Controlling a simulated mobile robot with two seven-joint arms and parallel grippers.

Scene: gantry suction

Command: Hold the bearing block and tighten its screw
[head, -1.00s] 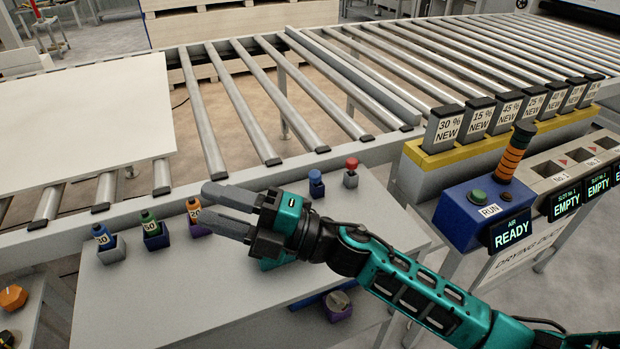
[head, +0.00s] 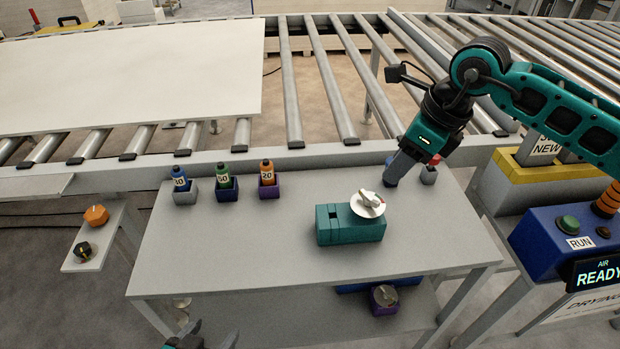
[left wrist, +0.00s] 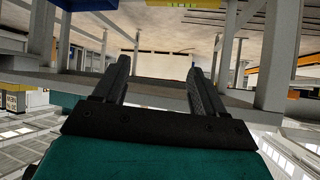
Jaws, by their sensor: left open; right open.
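The bearing block, a teal block (head: 338,230), sits on the grey table (head: 270,220). A white disc (head: 368,212) with a small grey wing-shaped piece, which may be its screw, lies on its right part. My right gripper (head: 393,172) points down at the table's back right, behind the block and apart from it. It is beside the red-topped item (head: 434,160) and covers most of a blue-topped item; contact cannot be told. My left gripper (head: 205,340) is open at the bottom edge, in front of the table. In the left wrist view its fingers (left wrist: 160,85) are apart and empty.
Blue (head: 180,178), green (head: 223,175) and orange (head: 267,172) numbered bottles stand in holders at the table's back left. A purple knob box (head: 384,300) is below the front edge. The roller conveyor (head: 330,90) runs behind. The table's middle left is clear.

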